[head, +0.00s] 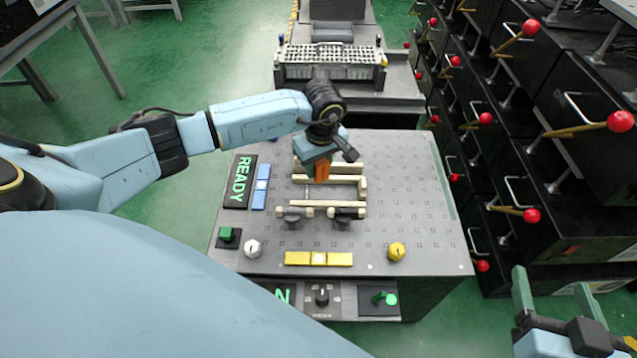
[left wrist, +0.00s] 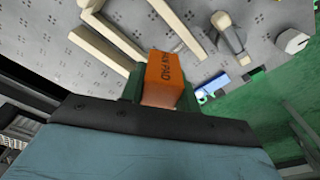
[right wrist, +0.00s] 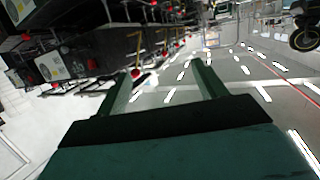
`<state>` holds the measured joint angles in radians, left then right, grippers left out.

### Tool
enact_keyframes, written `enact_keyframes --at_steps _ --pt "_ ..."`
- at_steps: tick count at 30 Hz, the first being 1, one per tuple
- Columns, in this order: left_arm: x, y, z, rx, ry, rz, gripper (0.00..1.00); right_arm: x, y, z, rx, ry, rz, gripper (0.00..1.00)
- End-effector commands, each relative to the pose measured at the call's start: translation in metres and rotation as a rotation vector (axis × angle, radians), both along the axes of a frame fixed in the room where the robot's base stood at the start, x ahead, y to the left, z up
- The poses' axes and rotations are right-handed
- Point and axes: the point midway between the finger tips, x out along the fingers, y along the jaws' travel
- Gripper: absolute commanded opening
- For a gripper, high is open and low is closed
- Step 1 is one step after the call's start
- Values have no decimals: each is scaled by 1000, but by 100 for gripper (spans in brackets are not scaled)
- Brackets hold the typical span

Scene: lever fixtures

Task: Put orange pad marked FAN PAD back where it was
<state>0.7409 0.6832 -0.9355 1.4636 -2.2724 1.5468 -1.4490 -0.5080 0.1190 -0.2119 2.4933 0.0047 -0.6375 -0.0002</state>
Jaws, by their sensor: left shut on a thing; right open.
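The orange pad (head: 322,171) is in the jaws of my left gripper (head: 320,165), over the cream frame of bars on the grey table. In the left wrist view, the pad (left wrist: 163,82) shows its printed lettering, partly readable as FAN PAD, between the green fingers. The cream bars (left wrist: 105,35) lie close to it there; I cannot tell whether the pad touches them. My right gripper (head: 552,285) is open and empty at the lower right, off the table. Its open green fingers also show in the right wrist view (right wrist: 162,88).
The grey perforated table (head: 410,200) has free room on its right. A READY sign (head: 240,180), blue block (head: 261,186), yellow bar (head: 318,258), white knob (head: 252,249) and yellow knob (head: 397,251) surround the frame. Black units with red-knobbed levers (head: 530,27) stand at the right.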

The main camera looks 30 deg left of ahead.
Motion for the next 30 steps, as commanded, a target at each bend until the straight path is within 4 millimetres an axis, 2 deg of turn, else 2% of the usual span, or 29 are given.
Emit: enact_keyframes --at_steps 1,4,11,21,24,30 --pt "0 0 -8 -1 0 0 10 2 2 6 14 -49 4 70" --pt "0 0 -14 0 -1 0 10 5 5 19 36 -124 10 70" --pt "0 0 -22 0 0 0 10 6 9 34 61 -207 15 70" --pt "0 0 -52 0 0 0 10 0 16 84 154 -508 34 70" --pt "0 0 -55 0 0 0 10 -2 16 91 168 -550 37 70" --pt "0 0 -54 0 0 0 10 -3 17 94 170 -559 37 70"
